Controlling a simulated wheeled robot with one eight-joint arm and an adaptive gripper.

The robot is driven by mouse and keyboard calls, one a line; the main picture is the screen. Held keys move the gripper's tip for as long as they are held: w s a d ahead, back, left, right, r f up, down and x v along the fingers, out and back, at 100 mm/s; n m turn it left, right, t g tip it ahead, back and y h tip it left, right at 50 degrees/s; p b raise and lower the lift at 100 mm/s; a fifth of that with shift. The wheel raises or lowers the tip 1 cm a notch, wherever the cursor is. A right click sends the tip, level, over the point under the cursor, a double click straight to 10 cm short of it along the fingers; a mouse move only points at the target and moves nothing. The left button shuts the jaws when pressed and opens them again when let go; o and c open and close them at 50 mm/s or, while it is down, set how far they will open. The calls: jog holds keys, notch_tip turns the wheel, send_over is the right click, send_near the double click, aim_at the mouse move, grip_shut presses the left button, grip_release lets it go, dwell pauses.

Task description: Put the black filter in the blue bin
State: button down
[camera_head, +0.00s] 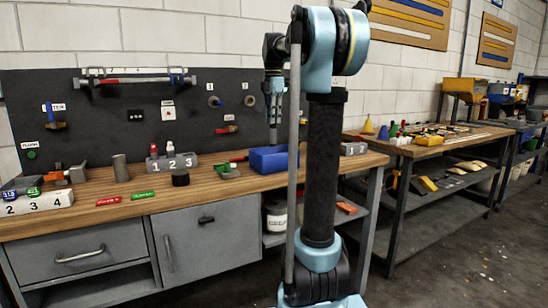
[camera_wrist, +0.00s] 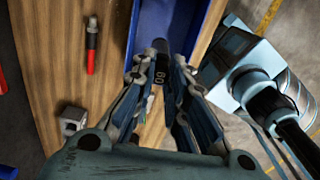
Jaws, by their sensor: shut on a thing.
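The black filter (camera_wrist: 159,72), a slim dark cylinder marked 60, is held between the fingers of my gripper (camera_wrist: 160,80) in the wrist view. Its far end shows against the inside of the blue bin (camera_wrist: 143,22). In the head view the blue bin (camera_head: 272,160) stands on the wooden bench, and my gripper (camera_head: 274,130) points down above it. The filter is too small to make out clearly there. I cannot tell its exact height over the bin.
The wooden bench (camera_head: 120,213) also holds a dark round puck (camera_head: 180,178), a grey cylinder (camera_head: 121,168) and numbered holders (camera_head: 172,163). A black-and-red tool (camera_wrist: 91,45) and a grey block (camera_wrist: 72,120) lie left of the bin in the wrist view. A pegboard stands behind.

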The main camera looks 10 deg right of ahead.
aim_at(274, 138)
jog(key=f, duration=0.5)
jog(key=shift+d, duration=0.25)
jog(key=shift+f, duration=1.95)
jog(key=c, duration=1.6)
grip_release()
